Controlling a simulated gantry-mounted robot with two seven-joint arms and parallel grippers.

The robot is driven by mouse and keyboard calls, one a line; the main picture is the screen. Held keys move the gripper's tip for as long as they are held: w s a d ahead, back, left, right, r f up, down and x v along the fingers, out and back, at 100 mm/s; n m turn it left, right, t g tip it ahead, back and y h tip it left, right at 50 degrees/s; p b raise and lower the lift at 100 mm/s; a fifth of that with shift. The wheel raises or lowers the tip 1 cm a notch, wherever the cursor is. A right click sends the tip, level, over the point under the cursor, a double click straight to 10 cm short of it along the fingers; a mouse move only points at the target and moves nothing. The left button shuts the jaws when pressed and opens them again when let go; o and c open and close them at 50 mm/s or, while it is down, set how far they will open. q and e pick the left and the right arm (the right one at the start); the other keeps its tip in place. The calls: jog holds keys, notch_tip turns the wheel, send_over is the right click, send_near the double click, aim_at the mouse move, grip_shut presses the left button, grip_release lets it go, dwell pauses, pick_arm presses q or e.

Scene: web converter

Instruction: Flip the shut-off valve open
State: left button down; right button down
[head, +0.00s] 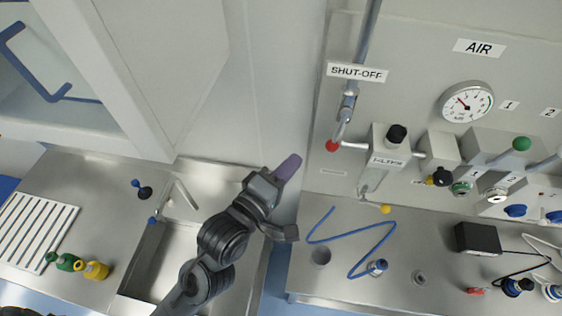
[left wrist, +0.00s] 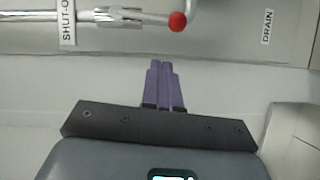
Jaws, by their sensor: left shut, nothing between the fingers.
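The shut-off valve (head: 350,90) sits on the vertical pipe below the SHUT-OFF label (head: 357,72). Its lever hangs down and ends in a red knob (head: 332,146). In the left wrist view the red knob (left wrist: 177,22) is above and slightly right of my fingertips, with a gap between. My left gripper (head: 291,163) has purple fingers, shut together and empty, left of and a little below the red knob. The fingers also show in the left wrist view (left wrist: 163,72). My right gripper is in neither view.
The grey panel (head: 410,60) carries a gauge (head: 467,102) and a filter block (head: 388,155) right of the valve. A steel bench (head: 330,270) with a blue hose (head: 372,240) lies below. A sink (head: 150,270) and white cabinet (head: 150,60) are at left.

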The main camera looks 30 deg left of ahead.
pick_arm(q)
jog(key=shift+s+a+r+p, duration=0.15)
jog(key=shift+s+p, duration=0.8)
jog(key=shift+s, duration=0.7)
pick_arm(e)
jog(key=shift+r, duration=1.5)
